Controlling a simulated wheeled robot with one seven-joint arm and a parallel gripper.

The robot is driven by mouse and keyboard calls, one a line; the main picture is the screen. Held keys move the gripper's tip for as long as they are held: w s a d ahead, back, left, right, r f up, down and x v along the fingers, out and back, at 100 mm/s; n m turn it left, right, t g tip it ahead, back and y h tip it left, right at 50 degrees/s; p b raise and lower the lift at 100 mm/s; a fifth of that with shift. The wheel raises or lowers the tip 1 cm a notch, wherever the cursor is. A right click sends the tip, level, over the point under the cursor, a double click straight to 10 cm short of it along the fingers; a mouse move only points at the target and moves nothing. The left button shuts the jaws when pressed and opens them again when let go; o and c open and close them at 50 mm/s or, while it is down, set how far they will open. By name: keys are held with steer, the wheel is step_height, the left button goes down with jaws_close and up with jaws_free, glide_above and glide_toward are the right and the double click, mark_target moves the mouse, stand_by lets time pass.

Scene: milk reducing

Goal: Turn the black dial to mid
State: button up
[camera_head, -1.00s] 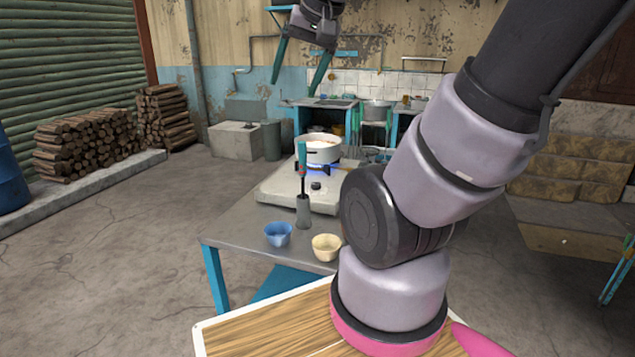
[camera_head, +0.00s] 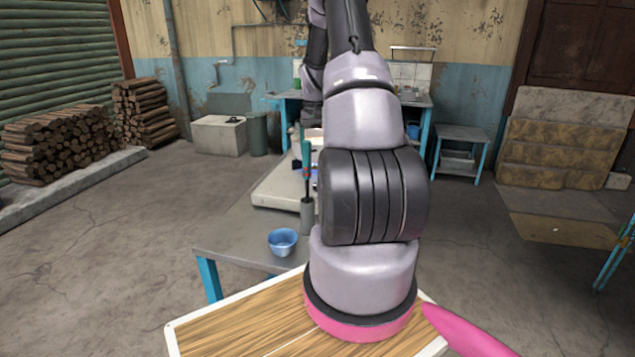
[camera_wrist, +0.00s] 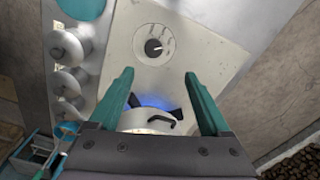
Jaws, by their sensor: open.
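The black dial (camera_wrist: 154,48) sits on the top of the cream stove (camera_wrist: 200,60) in the wrist view, inside a marked ring, with a light pointer line. My gripper (camera_wrist: 160,74) is open and empty, its two teal fingers spread on either side below the dial in the picture and apart from it. Between the fingers are a blue flame (camera_wrist: 150,101) and part of a white pot (camera_wrist: 145,122) with a dark handle. In the head view my arm hides the dial and my gripper; only the stove's left part (camera_head: 272,192) shows.
A grey holder (camera_head: 307,217) with a teal-handled tool stands by the stove, and a blue bowl (camera_head: 283,241) sits on the metal table (camera_head: 225,238). Several round silvery objects (camera_wrist: 68,48) lie along the stove's left in the wrist view.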

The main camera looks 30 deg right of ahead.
steer(key=f, duration=0.4)
steer(key=d+f, duration=0.1)
steer(key=f, duration=0.8)
steer(key=shift+d+f, duration=0.2)
jaws_close()
steer(key=n, duration=0.3)
steer(key=shift+n, duration=2.2)
